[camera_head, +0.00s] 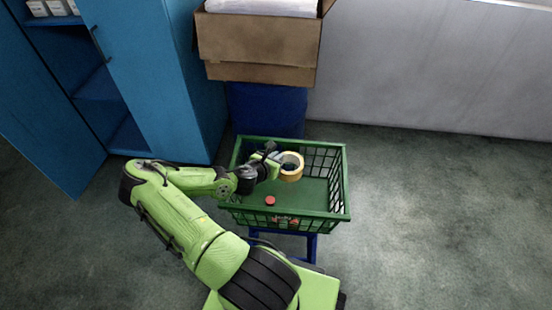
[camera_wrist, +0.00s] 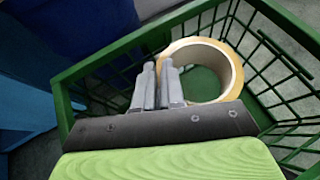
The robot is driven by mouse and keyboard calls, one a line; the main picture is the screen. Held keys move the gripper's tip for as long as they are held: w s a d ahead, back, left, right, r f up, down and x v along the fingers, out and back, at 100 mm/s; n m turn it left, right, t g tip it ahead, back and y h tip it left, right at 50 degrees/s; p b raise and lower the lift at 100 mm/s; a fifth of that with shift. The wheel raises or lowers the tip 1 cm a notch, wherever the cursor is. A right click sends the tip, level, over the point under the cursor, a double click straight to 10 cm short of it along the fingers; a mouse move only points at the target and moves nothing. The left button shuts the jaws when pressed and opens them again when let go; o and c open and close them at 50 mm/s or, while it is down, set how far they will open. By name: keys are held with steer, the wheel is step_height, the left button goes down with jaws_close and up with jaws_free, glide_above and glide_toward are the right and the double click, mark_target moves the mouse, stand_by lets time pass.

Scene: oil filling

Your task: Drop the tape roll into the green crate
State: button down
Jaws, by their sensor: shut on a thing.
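The tan tape roll (camera_head: 291,166) is held over the green crate (camera_head: 345,190) in the head view. It also shows in the wrist view (camera_wrist: 232,72), with its ring open toward the camera. My gripper (camera_head: 276,157) is shut on the left wall of the tape roll. In the wrist view, the two grey fingers (camera_wrist: 163,82) are close together at the roll's left edge. The crate has lattice walls and stands on a blue support. The roll appears to be inside the crate's outline, above its floor; its exact height is unclear.
A small red round object (camera_head: 270,200) lies on the crate floor. A cardboard box (camera_head: 258,48) on a blue bin (camera_head: 266,108) stands behind the crate. A blue cabinet (camera_head: 150,70) with an open door is at the left. Carpet to the right is clear.

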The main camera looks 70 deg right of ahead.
steer(key=shift+r, duration=0.15)
steer(key=c, duration=1.1)
jaws_free()
steer(key=shift+c, duration=0.2)
steer(key=p+v, duration=0.3)
steer(key=v, duration=1.2)
steer(key=shift+a+r+p, duration=0.15)
steer(key=shift+a+p, duration=0.25)
